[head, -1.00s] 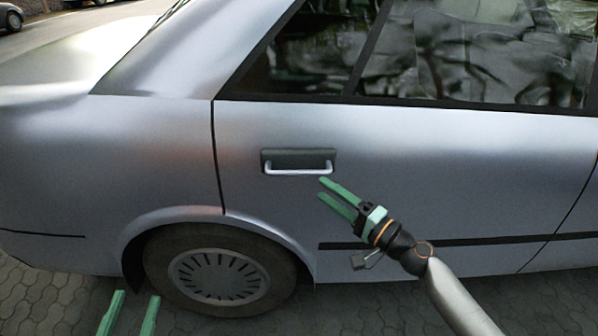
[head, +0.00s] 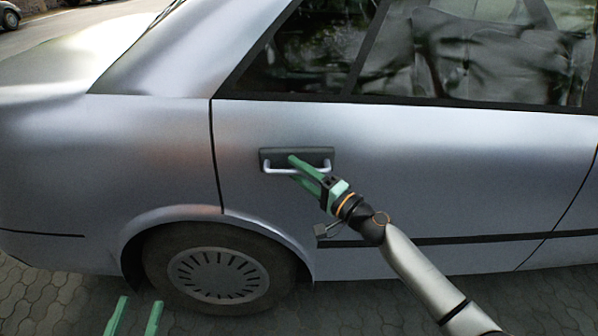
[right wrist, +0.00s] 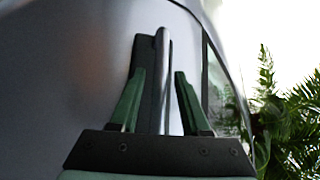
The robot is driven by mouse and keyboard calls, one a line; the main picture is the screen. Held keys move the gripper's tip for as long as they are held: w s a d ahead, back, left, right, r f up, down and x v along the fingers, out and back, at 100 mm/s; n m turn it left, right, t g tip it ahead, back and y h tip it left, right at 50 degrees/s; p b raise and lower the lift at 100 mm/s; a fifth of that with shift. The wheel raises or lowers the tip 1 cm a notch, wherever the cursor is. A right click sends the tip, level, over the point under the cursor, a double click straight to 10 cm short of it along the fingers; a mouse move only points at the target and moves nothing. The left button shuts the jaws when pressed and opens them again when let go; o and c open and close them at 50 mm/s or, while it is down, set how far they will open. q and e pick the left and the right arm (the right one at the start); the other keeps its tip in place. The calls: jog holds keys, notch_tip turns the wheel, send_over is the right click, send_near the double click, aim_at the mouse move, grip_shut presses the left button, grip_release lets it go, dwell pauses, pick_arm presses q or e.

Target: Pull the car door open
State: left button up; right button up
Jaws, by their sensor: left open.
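The silver car's rear door (head: 450,165) sits flush with the body. Its handle is a light metal bar (head: 276,170) in front of a dark recessed plate (head: 268,156). My right gripper (head: 295,168) is open at the handle, one finger above the bar and one below. In the right wrist view, the bar (right wrist: 163,80) stands between the two spread green fingers, with a gap on the right side. My left gripper (head: 136,300) is open and empty, low at the bottom left in front of the rear wheel.
The rear wheel (head: 220,275) and its arch are below and left of the handle. A dark trim strip (head: 450,240) runs along the lower door. Grey paving (head: 50,305) lies in front of the car. Green leaves (right wrist: 290,115) show at the right in the right wrist view.

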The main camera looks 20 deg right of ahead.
grip_shut()
dwell(1.2)
